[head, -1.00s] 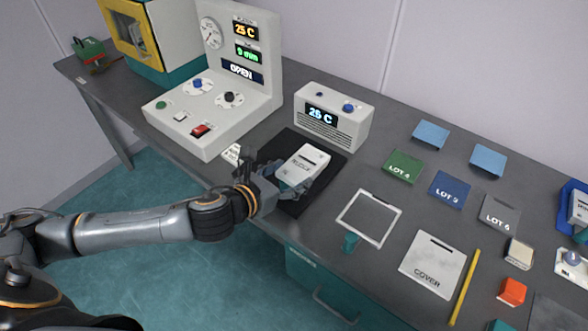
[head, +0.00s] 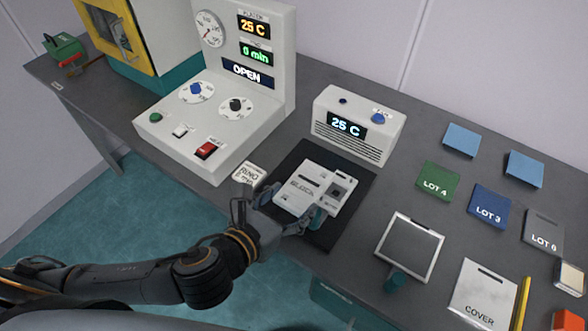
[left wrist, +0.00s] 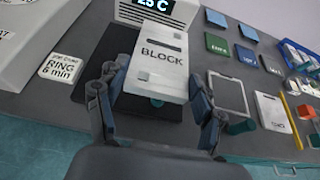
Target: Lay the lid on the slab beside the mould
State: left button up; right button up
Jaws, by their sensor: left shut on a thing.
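The lid (head: 299,188), a pale plate marked BLOCK, is held by my left gripper (head: 285,212), which is shut on it. It is just left of the mould (head: 342,188), a pale block with a dark square cavity, which it seems to overlap slightly. The mould sits on the black slab (head: 338,222). I cannot tell whether the lid touches the slab. In the left wrist view the lid (left wrist: 160,62) lies between the fingers (left wrist: 152,105) and hides the mould; part of the slab (left wrist: 110,55) shows. My right gripper is not in view.
The white press (head: 215,125) reads OPEN and stands behind left. A 25 C display box (head: 355,135) stands behind the slab. A ring card (head: 249,174) lies left of it. A frame (head: 410,247) and a COVER sheet (head: 482,290) lie to the right.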

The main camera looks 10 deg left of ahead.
aim_at(289, 189)
pick_arm(q)
jog(key=w+f+b, duration=0.1)
jog(key=b, duration=0.1)
jog(key=w+a+f+b, duration=0.1)
jog(key=w+b, duration=0.1)
jog(key=b, duration=0.1)
jog(key=w+f+b, duration=0.1)
jog(key=w+b, duration=0.1)
jog(key=b, duration=0.1)
jog(key=shift+a, duration=0.2)
jog(key=w+a+f, duration=0.1)
jog(key=w, duration=0.1)
jog(key=w+a+f, duration=0.1)
jog(key=w+f, duration=0.1)
jog(key=w+a+f, duration=0.1)
jog(key=w+f, duration=0.1)
jog(key=shift+f+b, duration=0.1)
jog(key=shift+b, duration=0.2)
jog(key=shift+w+a+f, duration=0.2)
jog(key=shift+w+f, duration=0.35)
jog(key=shift+f, duration=0.15)
notch_tip(289, 189, down, 3)
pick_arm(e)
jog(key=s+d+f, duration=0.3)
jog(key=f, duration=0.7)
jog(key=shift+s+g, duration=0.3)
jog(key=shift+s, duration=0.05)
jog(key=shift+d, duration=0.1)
